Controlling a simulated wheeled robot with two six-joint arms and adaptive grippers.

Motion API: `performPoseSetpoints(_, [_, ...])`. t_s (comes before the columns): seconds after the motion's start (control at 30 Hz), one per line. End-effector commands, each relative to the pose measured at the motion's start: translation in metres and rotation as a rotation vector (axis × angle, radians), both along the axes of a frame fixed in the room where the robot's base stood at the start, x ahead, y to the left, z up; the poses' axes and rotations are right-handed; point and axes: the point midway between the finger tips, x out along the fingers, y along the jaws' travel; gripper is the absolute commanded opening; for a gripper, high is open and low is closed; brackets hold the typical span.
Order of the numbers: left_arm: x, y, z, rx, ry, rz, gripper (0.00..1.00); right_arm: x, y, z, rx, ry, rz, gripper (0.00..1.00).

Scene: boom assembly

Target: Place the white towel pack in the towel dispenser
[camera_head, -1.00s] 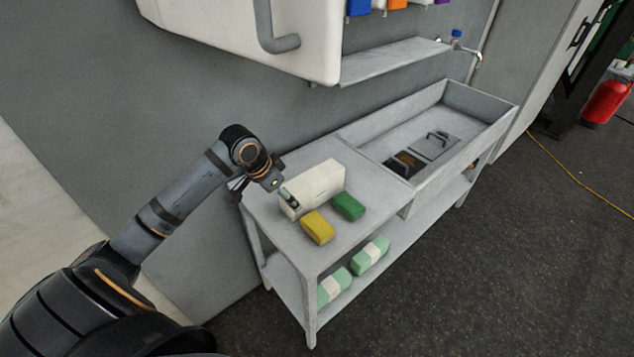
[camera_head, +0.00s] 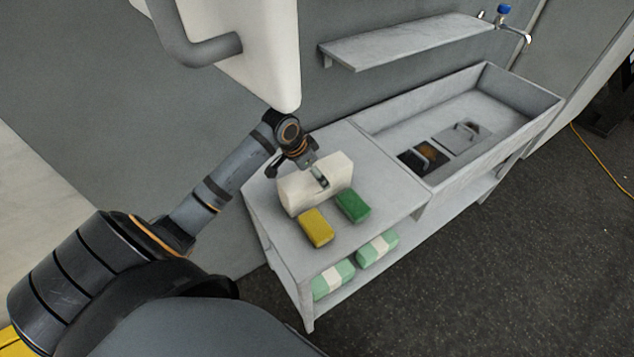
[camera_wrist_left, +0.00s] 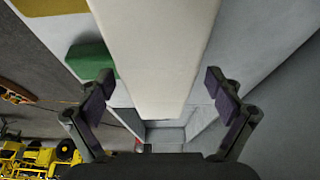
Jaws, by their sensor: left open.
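The white towel pack (camera_head: 300,192) is a long white block lying on the grey table top (camera_head: 385,228). My left gripper (camera_head: 316,178) is over it, with one finger in front of its near face. In the left wrist view the pack (camera_wrist_left: 158,60) runs between the two open fingers of my left gripper (camera_wrist_left: 158,88), with gaps visible on both sides. I see nothing I can surely name as the towel dispenser. A large white wall-mounted box with a grey pipe (camera_head: 262,60) hangs above. My right gripper is not in view.
A yellow block (camera_head: 317,228) and a green block (camera_head: 352,205) lie just in front of the pack. Green-and-white packs (camera_head: 378,248) sit on the lower shelf. A grey sink basin (camera_head: 490,105) is at the right, with a wall shelf (camera_head: 410,38) above.

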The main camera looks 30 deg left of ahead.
Motion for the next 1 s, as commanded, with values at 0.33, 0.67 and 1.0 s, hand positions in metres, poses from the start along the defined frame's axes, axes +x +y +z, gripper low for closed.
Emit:
performPoseSetpoints(0.33, [0.016, -0.009, -0.036, -0.003, 0.0, 0.001, 0.92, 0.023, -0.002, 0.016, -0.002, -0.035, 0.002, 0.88])
performPoseSetpoints(0.67, [0.02, -0.009, -0.047, 0.002, -0.001, -0.001, 0.92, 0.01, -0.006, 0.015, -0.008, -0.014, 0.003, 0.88])
performPoseSetpoints(1.0, [0.02, -0.009, -0.047, 0.002, -0.001, 0.0, 0.46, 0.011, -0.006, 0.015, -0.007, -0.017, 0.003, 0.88])
